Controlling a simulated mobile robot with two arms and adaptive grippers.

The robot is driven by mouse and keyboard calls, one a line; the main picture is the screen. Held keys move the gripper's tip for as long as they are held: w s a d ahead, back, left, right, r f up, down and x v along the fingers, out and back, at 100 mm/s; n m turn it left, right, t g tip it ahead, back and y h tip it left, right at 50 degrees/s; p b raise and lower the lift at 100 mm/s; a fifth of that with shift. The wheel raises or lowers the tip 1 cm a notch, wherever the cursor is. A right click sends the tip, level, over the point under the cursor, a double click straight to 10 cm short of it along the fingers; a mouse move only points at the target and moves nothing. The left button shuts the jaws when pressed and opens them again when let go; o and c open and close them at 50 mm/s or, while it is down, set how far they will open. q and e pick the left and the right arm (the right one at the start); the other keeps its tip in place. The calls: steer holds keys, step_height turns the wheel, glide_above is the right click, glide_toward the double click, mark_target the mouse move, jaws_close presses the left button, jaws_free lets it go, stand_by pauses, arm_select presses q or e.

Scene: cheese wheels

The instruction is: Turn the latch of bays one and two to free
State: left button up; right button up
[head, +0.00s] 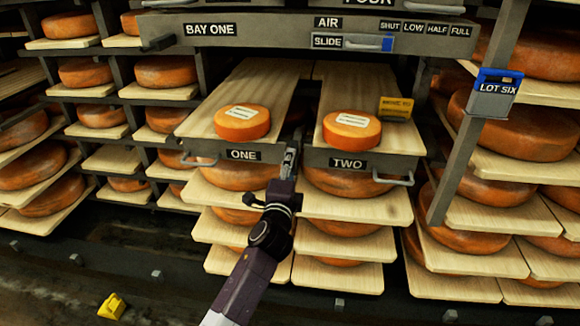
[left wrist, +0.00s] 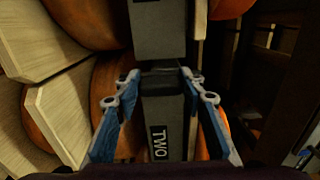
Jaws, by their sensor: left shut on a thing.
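The bay one board (head: 205,150) and the bay two board (head: 400,161) stand side by side with grey front bars, labelled ONE and TWO. My left gripper (head: 289,160) is at the gap between the two bars, at the left end of bay two's bar. In the left wrist view its blue fingers (left wrist: 158,72) straddle the end of the grey bar labelled TWO (left wrist: 165,120). They are shut on a small dark part there, seemingly a latch; its turn position cannot be read. My right gripper is not in view.
A cheese wheel (head: 242,122) sits on bay one's board and another (head: 351,131) on bay two's, beside a yellow sign (head: 396,108). Bar handles stick out at the outer ends. Shelves of cheese surround the bays. A post (head: 470,125) stands at right.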

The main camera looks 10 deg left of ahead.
arm_select(q)
steer(key=shift+f, duration=0.1)
stand_by(0.4)
steer(key=o, duration=1.2)
steer(key=shift+c, duration=0.2)
steer(key=s, duration=1.2)
